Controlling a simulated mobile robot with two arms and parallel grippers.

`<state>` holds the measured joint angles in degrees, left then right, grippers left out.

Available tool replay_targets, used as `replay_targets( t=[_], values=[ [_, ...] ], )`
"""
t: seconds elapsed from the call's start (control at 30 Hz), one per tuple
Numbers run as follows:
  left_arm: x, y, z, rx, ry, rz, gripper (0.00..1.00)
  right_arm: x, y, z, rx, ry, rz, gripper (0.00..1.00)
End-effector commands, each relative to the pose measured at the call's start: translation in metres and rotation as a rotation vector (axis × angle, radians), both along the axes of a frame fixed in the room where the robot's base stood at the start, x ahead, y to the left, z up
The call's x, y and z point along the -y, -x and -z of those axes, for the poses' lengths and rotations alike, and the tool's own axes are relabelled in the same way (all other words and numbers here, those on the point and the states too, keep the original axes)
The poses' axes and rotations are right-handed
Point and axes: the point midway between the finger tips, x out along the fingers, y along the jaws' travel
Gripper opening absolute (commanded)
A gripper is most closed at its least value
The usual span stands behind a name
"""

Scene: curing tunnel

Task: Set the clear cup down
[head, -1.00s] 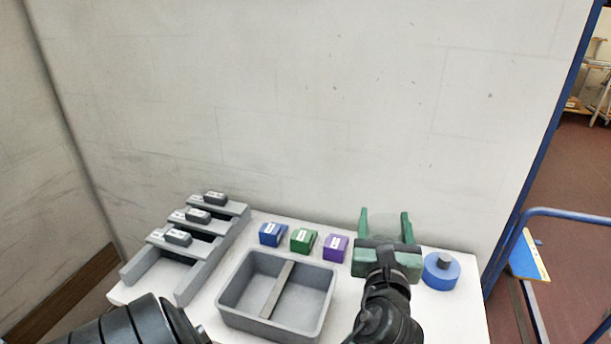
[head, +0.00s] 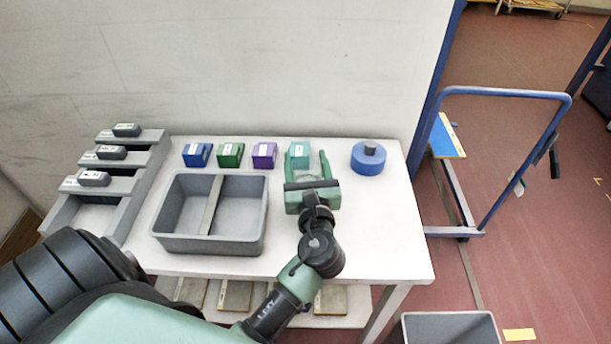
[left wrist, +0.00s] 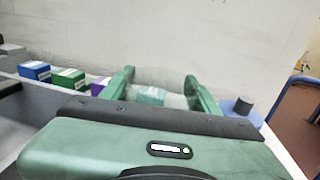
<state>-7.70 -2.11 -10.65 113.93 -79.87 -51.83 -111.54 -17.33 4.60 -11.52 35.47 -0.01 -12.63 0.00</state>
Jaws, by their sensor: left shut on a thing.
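My left gripper (head: 307,163) is over the right half of the white table, its green fingers pointing toward the wall. In the left wrist view the clear cup (left wrist: 162,77) shows as a faint see-through shape between the fingers (left wrist: 158,84), which are shut on it. In the head view the cup is barely visible. A teal box (head: 299,149) stands behind the gripper and shows through the cup. I cannot tell whether the cup's base touches the table (head: 365,225). My right gripper is not in view.
Blue (head: 197,155), green (head: 230,155) and purple (head: 264,155) boxes line the back edge. A blue round holder (head: 368,160) stands right of the gripper. A divided grey bin (head: 258,222) and a stepped grey rack (head: 150,150) are left. The table's front right is clear.

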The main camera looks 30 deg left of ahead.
Motion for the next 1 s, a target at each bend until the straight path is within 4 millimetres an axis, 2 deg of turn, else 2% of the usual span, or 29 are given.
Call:
replay_targets(
  t=[0.3,0.73,0.77,0.8,0.83,1.0],
  values=[
    [0.0,0.0,0.04,-0.001,-0.002,0.001,0.1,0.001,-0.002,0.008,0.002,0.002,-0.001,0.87],
    [0.0,0.0,0.046,0.0,-0.001,0.001,0.1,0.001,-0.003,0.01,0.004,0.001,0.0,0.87],
    [0.0,0.0,0.046,0.0,0.0,0.001,0.63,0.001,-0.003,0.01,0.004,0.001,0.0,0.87],
    [0.0,0.0,0.045,0.0,0.0,0.001,0.74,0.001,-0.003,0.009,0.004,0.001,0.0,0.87],
    [0.0,0.0,0.045,0.0,0.0,0.001,0.82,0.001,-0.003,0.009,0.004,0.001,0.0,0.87],
    [0.0,0.0,0.045,0.0,0.0,0.0,0.82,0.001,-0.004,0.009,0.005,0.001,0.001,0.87]
  ],
)
